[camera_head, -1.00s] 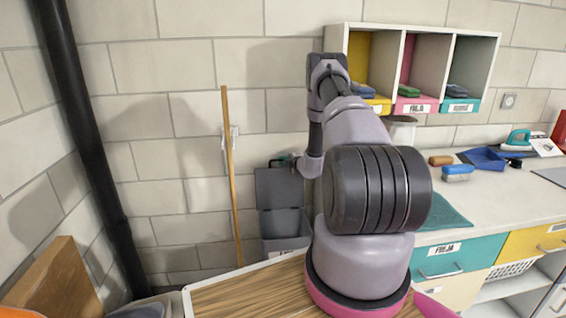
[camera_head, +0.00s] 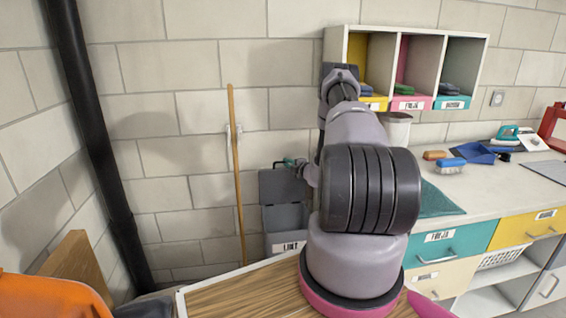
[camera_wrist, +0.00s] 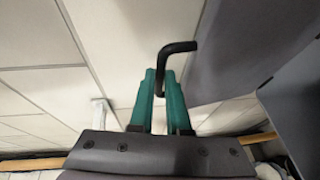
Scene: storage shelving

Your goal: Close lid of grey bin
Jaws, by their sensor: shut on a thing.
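The grey bin (camera_head: 287,219) stands on the floor against the wall, left of my arm, with a white label on its front. Its grey lid (camera_head: 278,186) is raised, standing about upright behind the opening. In the wrist view the lid is the large grey panel (camera_wrist: 235,45) at the right. My gripper (camera_head: 283,162) is at the lid's top edge, with its green fingers showing. In the wrist view the fingers (camera_wrist: 160,84) are shut on a black bent handle (camera_wrist: 184,47) beside the lid.
A wooden pole (camera_head: 236,170) leans against the wall left of the bin. A wood-topped table (camera_head: 235,298) is in front. A counter (camera_head: 485,195) with drawers is at the right, below a wall shelf (camera_head: 394,60). A black pipe (camera_head: 92,140) runs down the left.

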